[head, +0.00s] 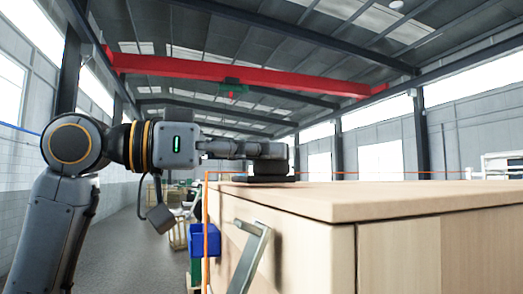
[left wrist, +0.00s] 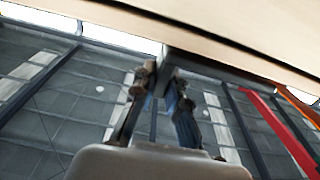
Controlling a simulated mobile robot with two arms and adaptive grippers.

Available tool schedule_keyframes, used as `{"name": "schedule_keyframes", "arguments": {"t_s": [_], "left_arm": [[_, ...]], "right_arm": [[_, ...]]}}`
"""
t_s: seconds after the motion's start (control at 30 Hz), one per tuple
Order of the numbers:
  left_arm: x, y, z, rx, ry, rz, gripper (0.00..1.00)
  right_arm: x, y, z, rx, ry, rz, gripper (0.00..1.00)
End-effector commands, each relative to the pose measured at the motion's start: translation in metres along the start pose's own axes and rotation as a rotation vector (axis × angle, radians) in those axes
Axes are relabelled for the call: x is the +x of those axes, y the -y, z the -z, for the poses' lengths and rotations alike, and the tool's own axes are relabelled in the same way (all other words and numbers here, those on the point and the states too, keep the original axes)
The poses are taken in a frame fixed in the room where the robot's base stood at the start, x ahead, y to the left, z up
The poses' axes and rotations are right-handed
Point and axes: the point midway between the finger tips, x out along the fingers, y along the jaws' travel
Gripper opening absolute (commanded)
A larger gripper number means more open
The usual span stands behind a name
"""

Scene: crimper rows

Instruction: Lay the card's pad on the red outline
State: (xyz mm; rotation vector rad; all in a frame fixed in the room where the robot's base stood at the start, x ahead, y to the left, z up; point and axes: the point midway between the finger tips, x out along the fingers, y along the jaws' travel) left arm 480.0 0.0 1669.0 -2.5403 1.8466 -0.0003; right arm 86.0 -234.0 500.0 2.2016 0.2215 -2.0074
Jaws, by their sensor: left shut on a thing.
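My left gripper (head: 272,152) reaches in from the left over the near left part of the wooden top (head: 380,194). It is shut on a dark flat pad (head: 268,179), which is low at the wooden top; I cannot tell whether it touches it. In the left wrist view the fingers (left wrist: 162,82) close on the dark pad's end (left wrist: 205,62), close to the pale wooden surface (left wrist: 225,22). No red outline shows in either view, and I cannot make out a card separately. My right gripper is in neither view.
The wooden cabinet (head: 300,245) under the top has a metal handle (head: 248,258) on its left face. An orange post (head: 205,240) and a blue bin (head: 205,240) stand left of it. The top's right side looks clear.

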Motion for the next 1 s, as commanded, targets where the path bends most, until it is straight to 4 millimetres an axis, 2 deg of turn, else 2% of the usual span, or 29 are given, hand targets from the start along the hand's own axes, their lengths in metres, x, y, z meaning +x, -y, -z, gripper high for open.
{"name": "schedule_keyframes", "arguments": {"t_s": [0.27,0.3,0.4,0.43,0.77,0.87,1.0], "left_arm": [[0.000,0.000,-0.006,0.000,-0.001,0.000,0.00],[0.000,0.000,-0.006,0.000,-0.001,0.000,0.17],[0.000,0.000,-0.005,0.000,0.000,0.000,0.38],[0.000,0.000,-0.005,0.000,0.000,0.000,0.40],[-0.003,0.001,-0.005,0.000,0.000,0.001,0.40],[-0.013,0.001,-0.005,-0.001,-0.001,0.003,0.40],[-0.040,0.002,-0.005,-0.001,-0.002,0.005,0.40]], "right_arm": [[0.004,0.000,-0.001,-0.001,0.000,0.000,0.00],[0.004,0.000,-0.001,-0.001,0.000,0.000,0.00],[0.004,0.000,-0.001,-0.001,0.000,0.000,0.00],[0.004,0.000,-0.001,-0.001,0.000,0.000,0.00],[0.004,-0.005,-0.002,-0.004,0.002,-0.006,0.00],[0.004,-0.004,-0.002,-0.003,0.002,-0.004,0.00],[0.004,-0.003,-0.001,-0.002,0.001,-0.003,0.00]]}}
